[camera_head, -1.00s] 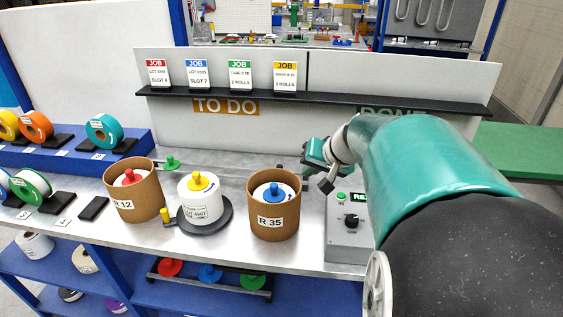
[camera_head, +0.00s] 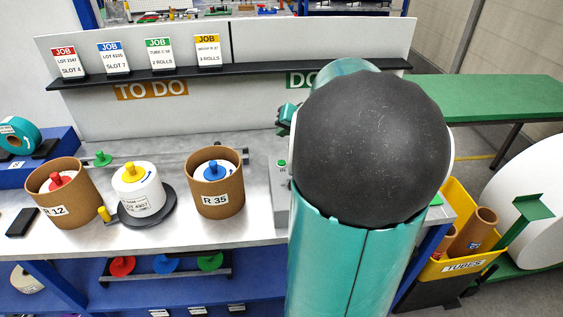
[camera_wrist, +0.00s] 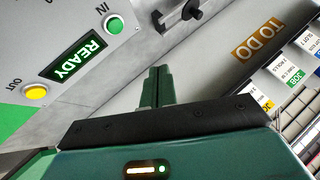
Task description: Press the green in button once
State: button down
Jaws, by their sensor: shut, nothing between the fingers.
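The green IN button (camera_wrist: 115,25) sits on a grey control box (camera_wrist: 70,20) in the wrist view, beside a lit display (camera_wrist: 78,59) reading READY and a yellow OUT button (camera_wrist: 35,93). My gripper (camera_wrist: 158,72) is shut and empty, pointing past the box, with the green button to the left of its fingertips and apart from them. In the head view my arm hides most of the control box; only its left edge (camera_head: 280,195) and the green button (camera_head: 282,164) show.
Cardboard tubes R 12 (camera_head: 75,195) and R 35 (camera_head: 217,190) and a white roll (camera_head: 138,190) stand on the bench left of the box. A backboard with a black shelf (camera_head: 220,72) rises behind. A yellow tube bin (camera_head: 460,230) stands at right.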

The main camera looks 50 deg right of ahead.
jog(key=shift+f, duration=3.8)
jog(key=shift+f, duration=0.1)
jog(key=shift+f, duration=0.3)
jog(key=shift+f, duration=0.5)
jog(key=shift+r, duration=0.9)
jog(key=shift+r, duration=2.5)
